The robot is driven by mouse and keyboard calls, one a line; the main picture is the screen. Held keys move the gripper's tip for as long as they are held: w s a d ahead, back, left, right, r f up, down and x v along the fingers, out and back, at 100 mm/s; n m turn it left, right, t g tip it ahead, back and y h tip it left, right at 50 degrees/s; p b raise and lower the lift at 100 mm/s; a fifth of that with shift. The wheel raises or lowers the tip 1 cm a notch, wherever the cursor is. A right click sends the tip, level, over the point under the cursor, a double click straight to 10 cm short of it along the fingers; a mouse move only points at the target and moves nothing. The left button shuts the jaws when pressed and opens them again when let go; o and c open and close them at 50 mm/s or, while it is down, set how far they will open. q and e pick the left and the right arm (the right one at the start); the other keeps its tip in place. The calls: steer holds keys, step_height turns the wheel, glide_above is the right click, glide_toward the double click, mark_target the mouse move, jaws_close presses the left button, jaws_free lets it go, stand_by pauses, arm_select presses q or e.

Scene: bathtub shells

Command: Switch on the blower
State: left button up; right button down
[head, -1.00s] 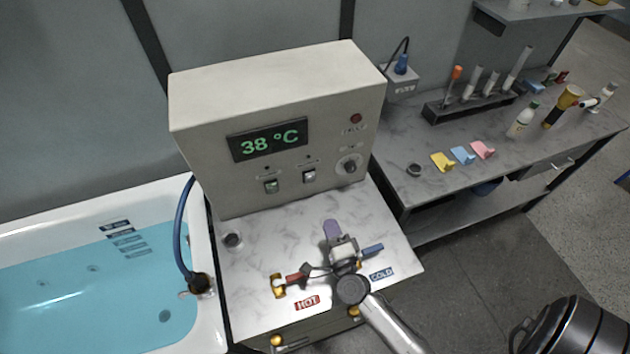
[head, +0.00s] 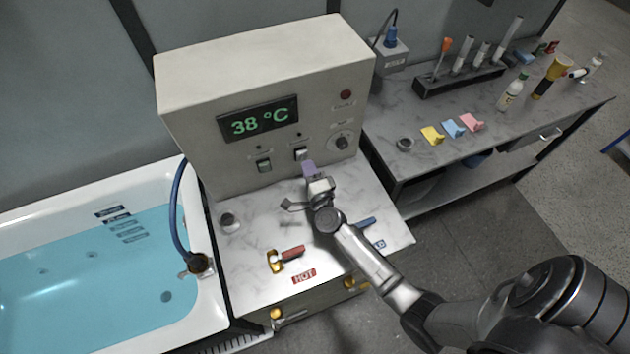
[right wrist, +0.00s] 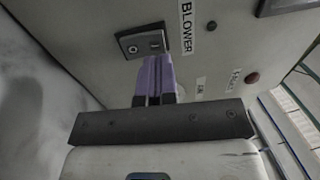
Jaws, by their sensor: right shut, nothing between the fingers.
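The grey control box (head: 240,70) stands on the marble counter. Its right-hand rocker switch (head: 301,154) lies just beyond my right gripper (head: 309,169). In the right wrist view the rocker switch (right wrist: 142,43) sits on a dark plate beside the label BLOWER (right wrist: 186,15). My right gripper's purple fingers (right wrist: 159,77) are shut and empty, with their tips at the edge of the switch plate. I cannot tell whether they touch it. A small dark lamp (right wrist: 211,26) is by the label. My left gripper is not in view.
A second rocker switch (head: 264,166) is to the left, and a knob (head: 342,143) and red lamp (head: 345,94) to the right. The display (head: 258,119) reads 38 °C. A red tap handle (head: 292,252) and blue tap handle (head: 364,223) stand on the counter. The filled bathtub (head: 90,260) is at left.

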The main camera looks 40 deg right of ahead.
steer(key=shift+x, duration=1.4)
steer(key=shift+w+d+r+p, duration=0.15)
steer(key=shift+r+p, duration=0.25)
steer(key=shift+p, duration=0.75)
steer(key=shift+f, duration=0.35)
steer(key=shift+s+a+r+y, duration=0.2)
steer(key=shift+s+a+y, duration=0.05)
steer(key=shift+s+y, duration=0.1)
steer(key=p, duration=0.1)
glide_toward(302, 154)
steer(key=s+a+r, duration=0.2)
steer(key=s+r, duration=0.1)
steer(key=s, duration=0.1)
steer(key=shift+v, duration=0.75)
steer(key=shift+r, duration=0.15)
